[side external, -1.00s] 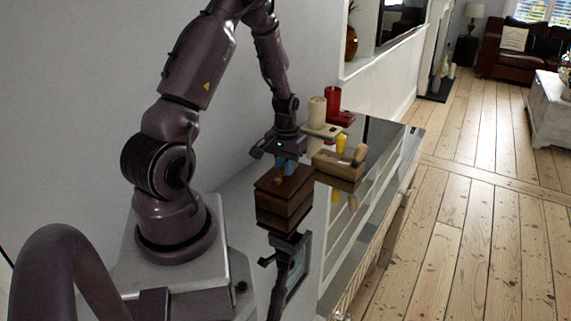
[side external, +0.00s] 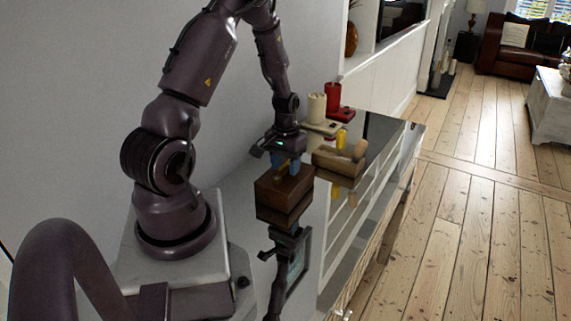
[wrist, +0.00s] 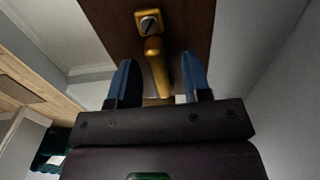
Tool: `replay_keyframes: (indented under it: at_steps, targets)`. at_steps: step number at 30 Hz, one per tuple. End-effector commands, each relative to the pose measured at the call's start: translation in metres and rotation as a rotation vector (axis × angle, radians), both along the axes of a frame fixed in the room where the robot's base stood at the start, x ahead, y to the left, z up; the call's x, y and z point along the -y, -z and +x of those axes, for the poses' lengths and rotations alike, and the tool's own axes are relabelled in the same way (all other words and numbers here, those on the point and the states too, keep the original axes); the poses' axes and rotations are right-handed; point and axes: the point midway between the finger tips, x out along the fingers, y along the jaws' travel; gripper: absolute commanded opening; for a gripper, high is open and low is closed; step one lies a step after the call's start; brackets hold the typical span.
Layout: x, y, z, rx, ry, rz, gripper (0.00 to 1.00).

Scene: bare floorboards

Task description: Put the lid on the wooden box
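The dark brown wooden box (side external: 285,203) stands on the glossy black cabinet top. Its dark wooden lid (wrist: 185,20) lies on top of it and looks flat; a small gap cannot be ruled out. A brass handle (wrist: 155,62) stands up from the lid. My gripper (side external: 286,165) is above the box with its blue fingers pointing down. In the wrist view its fingers (wrist: 158,82) are spread on either side of the handle, with clear space on both sides. The box's inside is hidden.
A lighter wooden caddy (side external: 335,161) with a yellow item stands to the right of the box. The glossy cabinet top (side external: 385,130) mirrors things. A wall is close on the left.

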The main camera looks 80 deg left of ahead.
Motion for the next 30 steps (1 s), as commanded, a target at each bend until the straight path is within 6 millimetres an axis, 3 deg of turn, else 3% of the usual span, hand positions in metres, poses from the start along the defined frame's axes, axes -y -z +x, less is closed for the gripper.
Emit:
replay_keyframes:
  at_steps: [5, 30]
  targets:
    - [0.0, -0.003, 0.0, -0.001, 0.0, -0.001, 0.44]
    - [0.0, -0.068, 0.0, 0.0, 0.001, 0.0, 0.44]
